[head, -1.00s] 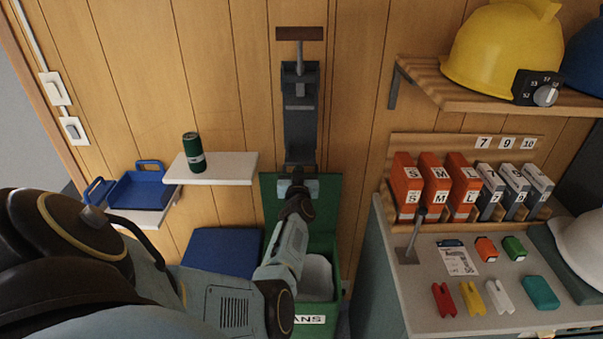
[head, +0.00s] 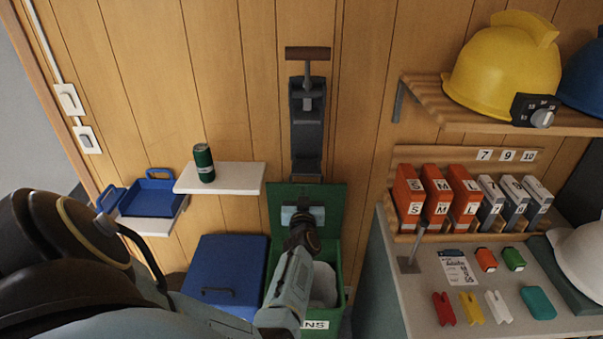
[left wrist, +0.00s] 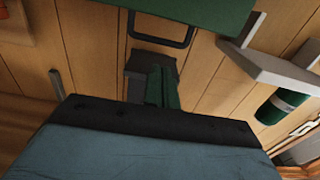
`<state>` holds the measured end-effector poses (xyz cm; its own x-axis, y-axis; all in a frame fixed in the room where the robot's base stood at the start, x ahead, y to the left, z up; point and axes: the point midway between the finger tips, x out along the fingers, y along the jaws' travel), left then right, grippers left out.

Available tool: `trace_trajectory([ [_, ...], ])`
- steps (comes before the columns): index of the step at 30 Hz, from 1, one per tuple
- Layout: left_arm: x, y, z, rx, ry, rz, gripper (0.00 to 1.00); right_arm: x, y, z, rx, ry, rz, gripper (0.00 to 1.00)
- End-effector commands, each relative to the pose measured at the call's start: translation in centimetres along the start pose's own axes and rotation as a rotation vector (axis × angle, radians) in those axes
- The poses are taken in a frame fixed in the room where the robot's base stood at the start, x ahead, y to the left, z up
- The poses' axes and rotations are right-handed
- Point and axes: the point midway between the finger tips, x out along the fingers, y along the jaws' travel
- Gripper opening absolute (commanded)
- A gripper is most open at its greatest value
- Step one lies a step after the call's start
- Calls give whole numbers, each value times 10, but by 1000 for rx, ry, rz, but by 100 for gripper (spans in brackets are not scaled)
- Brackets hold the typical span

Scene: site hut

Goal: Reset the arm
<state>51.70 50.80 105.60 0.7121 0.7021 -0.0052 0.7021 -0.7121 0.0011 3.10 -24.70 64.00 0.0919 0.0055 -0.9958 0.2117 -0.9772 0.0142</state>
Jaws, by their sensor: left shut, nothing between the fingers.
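The wall-mounted grey can crusher (head: 306,125) has its brown T-handle (head: 307,53) raised at the top. My left gripper (head: 303,214) is below the crusher, in front of the raised green bin lid (head: 327,202). It looks shut and empty. In the left wrist view its closed fingers (left wrist: 163,88) show in front of the grey crusher part. A green can (head: 204,163) stands upright on the white shelf (head: 238,179), left of the crusher. The can also shows in the left wrist view (left wrist: 281,107). My right gripper is out of view.
The open green bin (head: 335,255) is under my left forearm, with a blue lidded bin (head: 222,270) beside it. A blue tray (head: 153,196) sits at left. The counter (head: 410,290) at right holds boxes and small coloured items, with helmets above.

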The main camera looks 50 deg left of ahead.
Motion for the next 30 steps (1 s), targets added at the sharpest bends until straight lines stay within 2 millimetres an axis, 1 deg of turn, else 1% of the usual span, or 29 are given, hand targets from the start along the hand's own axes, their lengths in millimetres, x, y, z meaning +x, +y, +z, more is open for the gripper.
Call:
trace_trajectory([
  [1,-11,1,-1,-2,-1,0,0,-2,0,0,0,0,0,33],
  [3,-23,0,-3,-1,-1,0,0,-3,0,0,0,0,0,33],
  [6,-40,0,-4,-1,-1,0,0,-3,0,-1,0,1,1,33],
  [10,-55,0,-6,0,-1,0,0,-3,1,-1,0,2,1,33],
  [15,-65,0,-8,0,0,0,0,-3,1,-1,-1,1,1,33],
  [23,-66,0,-7,0,-1,1,0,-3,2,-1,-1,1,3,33],
  [26,-69,8,7,6,-20,30,0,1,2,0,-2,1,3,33],
  [29,-78,28,45,27,-74,111,0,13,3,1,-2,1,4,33],
  [30,-86,38,67,39,-109,157,0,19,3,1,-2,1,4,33],
])
